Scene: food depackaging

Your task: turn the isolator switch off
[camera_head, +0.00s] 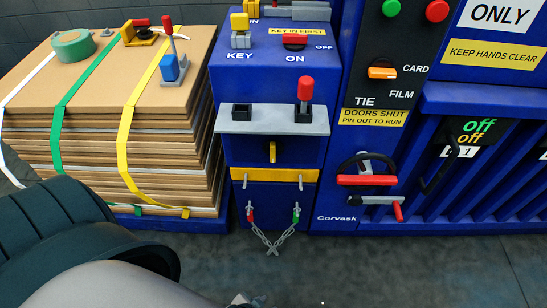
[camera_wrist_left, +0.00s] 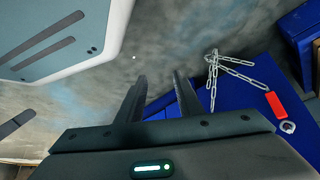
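The switch (camera_head: 294,40), a red handle on a dark base, sits on top of the blue machine between the words ON and OFF. Its handle lies crosswise, just above ON. A yellow-topped key (camera_head: 240,30) stands upright to its left, above the word KEY. My left gripper (camera_wrist_left: 158,92) shows in the left wrist view, its two dark fingers apart with nothing between them. It is low, by the floor and the machine's chain, away from the switch. In the head view my left arm fills the lower left and its fingers are not visible. My right gripper is not in view.
A grey shelf (camera_head: 271,121) with a red-topped lever (camera_head: 305,95) projects below the switch. A chain (camera_head: 272,243) hangs at the machine's foot and shows in the wrist view (camera_wrist_left: 228,72). Strapped cardboard (camera_head: 100,140) is stacked left. Red-handled levers (camera_head: 367,180) protrude at right.

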